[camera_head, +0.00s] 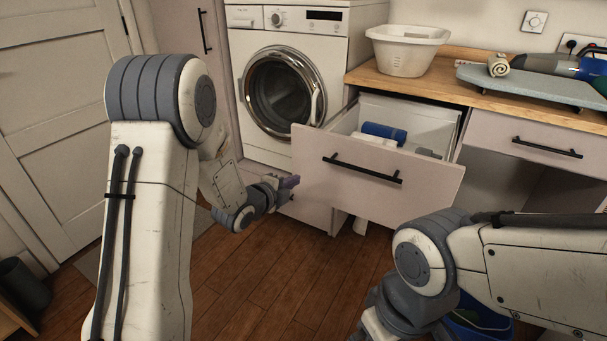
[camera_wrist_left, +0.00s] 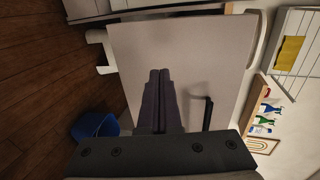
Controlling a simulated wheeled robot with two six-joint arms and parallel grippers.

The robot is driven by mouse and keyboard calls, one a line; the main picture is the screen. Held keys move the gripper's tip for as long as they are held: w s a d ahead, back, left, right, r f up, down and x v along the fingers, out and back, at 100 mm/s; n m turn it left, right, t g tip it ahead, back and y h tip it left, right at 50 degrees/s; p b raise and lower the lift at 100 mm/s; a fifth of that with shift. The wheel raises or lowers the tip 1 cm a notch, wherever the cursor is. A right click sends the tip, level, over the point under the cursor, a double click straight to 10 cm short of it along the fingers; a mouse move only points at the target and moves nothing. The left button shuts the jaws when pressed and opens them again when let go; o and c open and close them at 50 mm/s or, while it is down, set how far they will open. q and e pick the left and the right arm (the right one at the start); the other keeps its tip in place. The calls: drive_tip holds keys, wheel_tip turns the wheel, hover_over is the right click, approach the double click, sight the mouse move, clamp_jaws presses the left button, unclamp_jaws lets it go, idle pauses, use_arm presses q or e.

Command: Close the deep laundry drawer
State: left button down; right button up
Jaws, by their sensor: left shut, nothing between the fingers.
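The deep laundry drawer (camera_head: 425,190) stands pulled out below the wooden counter. Its pale front has a black bar handle (camera_head: 360,168), and a blue rolled item and other things lie inside. My left gripper (camera_head: 290,182) is shut and empty near the left end of the drawer front. In the left wrist view, its closed fingers (camera_wrist_left: 160,77) point at the pale drawer front (camera_wrist_left: 185,50), with the handle (camera_wrist_left: 208,114) to their right. Whether the fingertips touch the panel I cannot tell. My right arm crosses the lower right; its gripper is out of the picture.
A washing machine (camera_head: 240,75) stands left of the drawer. A white basin (camera_head: 400,65) and an ironing board (camera_head: 535,88) are on the counter. A closed drawer (camera_head: 550,135) is at the right. A blue bucket (camera_wrist_left: 95,127) stands on the floor.

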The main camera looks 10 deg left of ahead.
sight(309, 170)
use_arm(q)
drive_tip(key=x, duration=0.3)
drive_tip(key=r+x, duration=0.1)
drive_tip(key=x, duration=0.1)
drive_tip(key=shift+w+d, duration=0.15)
drive_tip(key=shift+w, duration=0.35)
use_arm(e)
drive_tip(key=shift+f, duration=0.1)
use_arm(q)
drive_tip(key=shift+w, duration=0.1)
